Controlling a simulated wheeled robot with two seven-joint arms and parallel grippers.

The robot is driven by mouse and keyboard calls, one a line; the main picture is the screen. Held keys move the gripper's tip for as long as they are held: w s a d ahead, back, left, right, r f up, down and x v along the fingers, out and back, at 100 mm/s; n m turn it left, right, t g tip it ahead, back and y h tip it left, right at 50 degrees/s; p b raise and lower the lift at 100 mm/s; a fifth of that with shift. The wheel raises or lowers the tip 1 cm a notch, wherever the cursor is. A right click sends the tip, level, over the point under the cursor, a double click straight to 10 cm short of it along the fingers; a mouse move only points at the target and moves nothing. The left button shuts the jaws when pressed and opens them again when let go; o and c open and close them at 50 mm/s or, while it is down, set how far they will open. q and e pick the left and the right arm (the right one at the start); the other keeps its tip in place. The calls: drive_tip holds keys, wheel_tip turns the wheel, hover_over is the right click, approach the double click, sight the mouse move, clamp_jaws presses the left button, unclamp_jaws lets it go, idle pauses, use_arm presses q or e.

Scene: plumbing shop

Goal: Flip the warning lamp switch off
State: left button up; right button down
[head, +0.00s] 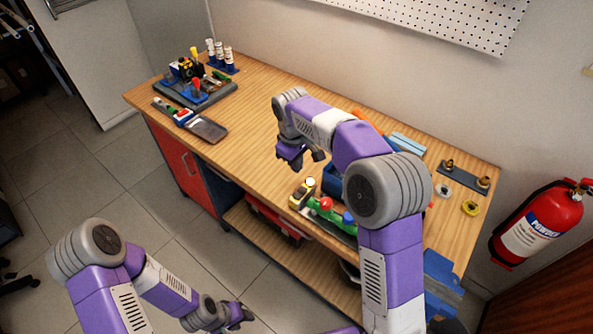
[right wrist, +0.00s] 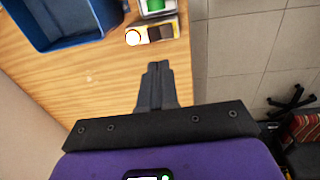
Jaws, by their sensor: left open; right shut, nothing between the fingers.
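The warning lamp (head: 310,182) looks like a small glowing white round light on a yellow block near the front edge of the wooden workbench. The right wrist view shows the lit lamp (right wrist: 133,37) with an orange rim, and beside it a dark switch (right wrist: 160,32). Which way the switch is tipped cannot be told. My right gripper (head: 296,164) is over the bench, near the lamp. Its fingers (right wrist: 157,68) are shut and empty, apart from the switch in the picture. My left gripper (head: 240,313) is open and empty, low in front of the bench over the floor.
A green, red and blue assembly (head: 326,205) lies beside the lamp. A blue bin (right wrist: 60,30) stands behind, partly hidden by my right arm in the head view. A grey tray (head: 215,93) with parts is at the bench's far left. The bench middle (head: 240,120) is clear.

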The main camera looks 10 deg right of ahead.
drive_tip(key=r, duration=0.3)
drive_tip(key=shift+d, duration=0.2)
drive_tip(key=b, duration=0.3)
approach(301, 188)
wheel_tip(301, 188, down, 6)
drive_tip(key=shift+d+r, duration=0.15)
drive_tip(key=shift+d, duration=0.05)
drive_tip(key=shift+f, duration=0.6)
